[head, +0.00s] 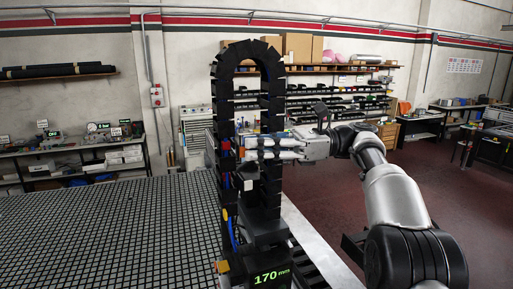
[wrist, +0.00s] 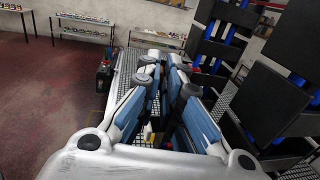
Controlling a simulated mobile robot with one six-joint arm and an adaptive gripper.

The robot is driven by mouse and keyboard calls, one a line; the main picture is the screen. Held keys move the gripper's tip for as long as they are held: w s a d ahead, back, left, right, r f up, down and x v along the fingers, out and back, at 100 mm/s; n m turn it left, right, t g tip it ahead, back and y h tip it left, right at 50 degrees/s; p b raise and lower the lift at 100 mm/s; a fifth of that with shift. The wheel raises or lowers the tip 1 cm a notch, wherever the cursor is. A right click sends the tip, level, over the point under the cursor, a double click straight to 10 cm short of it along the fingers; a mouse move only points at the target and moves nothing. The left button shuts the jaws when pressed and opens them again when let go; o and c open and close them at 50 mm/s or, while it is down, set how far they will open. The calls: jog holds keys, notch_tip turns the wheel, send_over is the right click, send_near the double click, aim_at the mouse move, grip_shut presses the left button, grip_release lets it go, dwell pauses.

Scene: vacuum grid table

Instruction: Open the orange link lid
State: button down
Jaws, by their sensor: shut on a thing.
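A tall black cable chain (head: 224,110) arches up over the vacuum grid table in the head view. The orange link lid (head: 242,152) shows as a small orange-red patch on the chain, right at my fingertips. My gripper (head: 247,152) comes in level from the right and is shut on the lid, whose edges are mostly hidden by the fingers. In the wrist view my gripper (wrist: 168,88) shows its fingers close together. The lid cannot be made out clearly between them. Black chain links (wrist: 270,55) fill the right side there.
The grid table (head: 100,235) spreads out clear at the lower left. Blue cables (head: 232,232) run inside the chain. A black unit with a green "170" display (head: 270,276) stands at the chain's foot. Shelves and benches line the far walls. The red floor (head: 320,195) is open at right.

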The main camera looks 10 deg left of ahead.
jog(key=shift+g, duration=0.3)
dwell(0.5)
jog(key=c, duration=1.8)
grip_release()
jog(key=shift+o, duration=0.2)
jog(key=shift+w, duration=0.1)
